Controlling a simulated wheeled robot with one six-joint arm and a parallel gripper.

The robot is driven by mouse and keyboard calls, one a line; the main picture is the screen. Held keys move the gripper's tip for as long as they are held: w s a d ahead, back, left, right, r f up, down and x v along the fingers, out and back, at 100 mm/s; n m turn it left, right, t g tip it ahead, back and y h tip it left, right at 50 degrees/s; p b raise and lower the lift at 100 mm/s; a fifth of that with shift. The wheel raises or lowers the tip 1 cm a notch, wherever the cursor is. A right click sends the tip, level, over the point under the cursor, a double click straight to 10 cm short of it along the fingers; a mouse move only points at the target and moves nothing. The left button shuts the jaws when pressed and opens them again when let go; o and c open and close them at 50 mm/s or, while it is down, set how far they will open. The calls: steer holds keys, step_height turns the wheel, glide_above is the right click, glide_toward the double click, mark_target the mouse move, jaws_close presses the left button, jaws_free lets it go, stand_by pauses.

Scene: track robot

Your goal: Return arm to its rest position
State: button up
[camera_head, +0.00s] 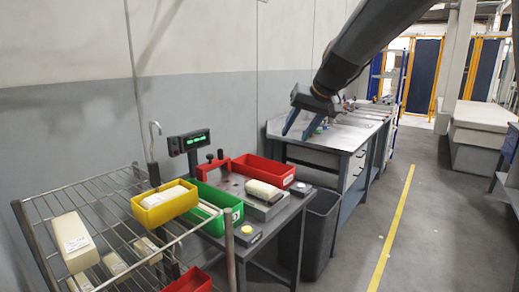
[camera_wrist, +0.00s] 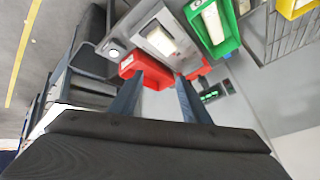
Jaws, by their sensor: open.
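My gripper (camera_head: 303,122) hangs from my dark arm at the upper right of the head view, in the air before the grey wall and the far workbench. Its two blue-grey fingers are apart with nothing between them. In the wrist view my gripper (camera_wrist: 160,85) also shows open and empty, its fingers pointing toward the small weighing table. A cream block (camera_head: 264,190) lies on the scale (camera_head: 270,208) on that table, and it shows in the wrist view too (camera_wrist: 160,38). The gripper is apart from all of these.
A wire rack (camera_head: 60,196) at left holds cream blocks and a yellow bin (camera_head: 163,211). A green bin (camera_head: 215,207), red bin (camera_head: 263,171) and display (camera_head: 188,142) are on the weighing table. A grey waste bin (camera_head: 321,232) stands beside it.

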steer(key=s+d+f+g+h, duration=0.1)
steer(key=s+d+f+g, duration=0.1)
steer(key=s+f, duration=0.6)
steer(key=s+d+f+g+h, duration=0.1)
steer(key=s+d+f, duration=0.2)
steer(key=s+f, duration=0.6)
steer(key=s+d+f+g+h, duration=0.1)
steer(key=s+f, duration=0.7)
steer(key=s, duration=0.9)
steer(key=shift+s+d+f+g+h, duration=0.2)
steer(key=shift+d+f+g+h, duration=0.1)
steer(key=shift+d+g, duration=0.65)
